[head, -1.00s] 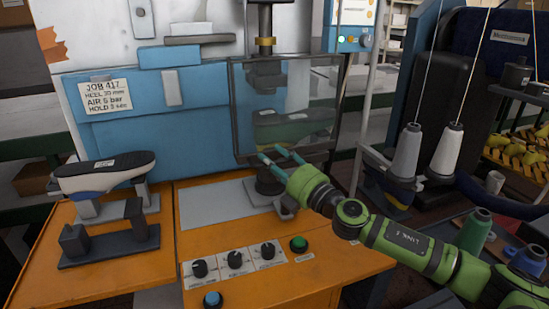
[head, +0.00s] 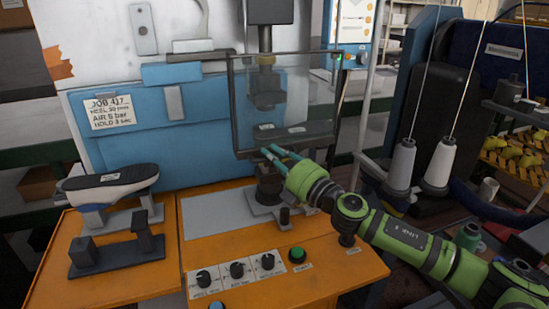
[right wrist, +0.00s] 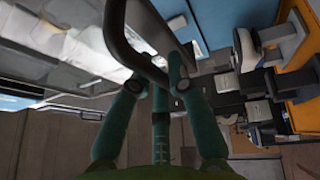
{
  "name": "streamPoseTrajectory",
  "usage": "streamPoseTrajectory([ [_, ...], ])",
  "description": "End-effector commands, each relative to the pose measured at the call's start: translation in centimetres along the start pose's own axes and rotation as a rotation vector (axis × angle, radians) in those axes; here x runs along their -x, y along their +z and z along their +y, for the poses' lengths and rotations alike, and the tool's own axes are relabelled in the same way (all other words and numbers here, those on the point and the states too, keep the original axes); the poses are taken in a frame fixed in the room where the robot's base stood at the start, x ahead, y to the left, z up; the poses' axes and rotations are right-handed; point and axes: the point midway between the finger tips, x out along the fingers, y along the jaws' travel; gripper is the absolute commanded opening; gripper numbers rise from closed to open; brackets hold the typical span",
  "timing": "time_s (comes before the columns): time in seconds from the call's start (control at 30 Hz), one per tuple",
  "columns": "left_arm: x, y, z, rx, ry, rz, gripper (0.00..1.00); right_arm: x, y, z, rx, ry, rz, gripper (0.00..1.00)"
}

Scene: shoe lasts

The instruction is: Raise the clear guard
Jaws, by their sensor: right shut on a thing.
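The clear guard (head: 310,90) is a see-through panel in a thin dark frame, in front of the press head in the head view. Its dark bar (right wrist: 122,42) runs between my fingers in the right wrist view. My right gripper (head: 268,149) is shut on the guard's lower edge; its green fingers also show in the right wrist view (right wrist: 160,78). The guard's lower edge is above the orange table. Behind the panel, a dark shoe last (head: 292,133) sits on the press post, partly seen through it. My left gripper is not in view.
Knobs (head: 237,270) and a green button (head: 297,254) are at the front. Thread cones (head: 440,165) stand at the right.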

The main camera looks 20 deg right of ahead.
Motion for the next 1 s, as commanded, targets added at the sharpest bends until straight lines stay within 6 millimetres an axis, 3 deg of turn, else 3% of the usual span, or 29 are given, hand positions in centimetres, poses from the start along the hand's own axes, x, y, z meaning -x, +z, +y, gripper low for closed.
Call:
streamPoseTrajectory([
  [0.03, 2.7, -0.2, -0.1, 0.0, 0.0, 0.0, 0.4, -0.5, 0.2, 3.0, 0.003, 0.004, -0.001, 0.0],
  [0.4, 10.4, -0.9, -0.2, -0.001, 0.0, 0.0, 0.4, -1.9, 0.8, 10.8, 0.003, 0.004, -0.002, 0.0],
  [0.63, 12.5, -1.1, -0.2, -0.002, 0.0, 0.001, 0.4, -2.2, 0.9, 13.0, 0.003, 0.004, -0.002, 0.0],
  [1.0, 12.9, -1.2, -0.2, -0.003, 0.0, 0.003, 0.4, -2.3, 1.0, 13.4, 0.003, 0.003, -0.003, 0.0],
])
